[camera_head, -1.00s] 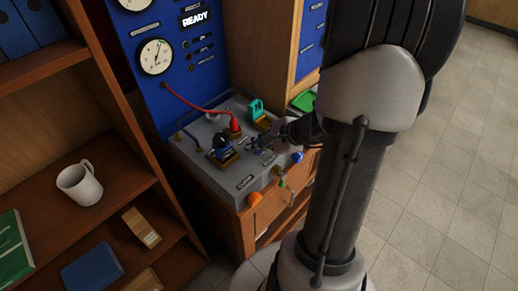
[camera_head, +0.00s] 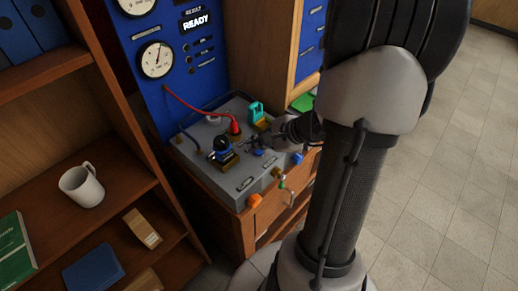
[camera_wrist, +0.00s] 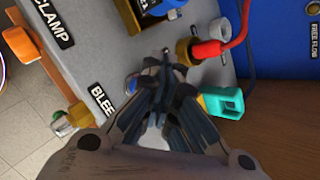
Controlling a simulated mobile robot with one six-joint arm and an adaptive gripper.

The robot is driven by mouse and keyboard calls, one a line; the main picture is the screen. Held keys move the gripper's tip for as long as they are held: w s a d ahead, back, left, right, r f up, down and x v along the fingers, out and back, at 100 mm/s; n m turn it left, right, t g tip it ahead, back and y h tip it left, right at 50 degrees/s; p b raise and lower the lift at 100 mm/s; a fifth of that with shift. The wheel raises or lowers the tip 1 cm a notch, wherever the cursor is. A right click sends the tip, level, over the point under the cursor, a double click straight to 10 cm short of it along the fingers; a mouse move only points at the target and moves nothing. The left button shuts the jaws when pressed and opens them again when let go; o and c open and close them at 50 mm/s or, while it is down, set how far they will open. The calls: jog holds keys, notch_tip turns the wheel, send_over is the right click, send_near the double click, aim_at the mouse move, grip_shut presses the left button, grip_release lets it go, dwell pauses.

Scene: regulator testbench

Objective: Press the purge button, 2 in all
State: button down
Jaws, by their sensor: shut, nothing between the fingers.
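My gripper (camera_wrist: 168,75) points down at the grey bench top (camera_wrist: 80,85) with its fingers together and nothing held. In the head view my gripper (camera_head: 264,146) is low over the right part of the bench top (camera_head: 200,165). A pale round surface (camera_wrist: 154,138) shows partly between the fingers. No label reading purge is legible, so I cannot tell which part is the purge button. Contact at the fingertips cannot be told.
A red plug with hose (camera_head: 235,127), a teal clamp (camera_head: 257,111) and a blue-black knob (camera_head: 222,147) stand close around my gripper. An orange knob (camera_head: 255,201) is on the front edge. The blue panel's display (camera_head: 195,22) reads READY. A wooden shelf (camera_head: 110,185) stands left.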

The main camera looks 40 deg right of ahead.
aim_at(258, 153)
jog(key=shift+r+p, duration=1.95)
jog(key=shift+r, duration=0.55)
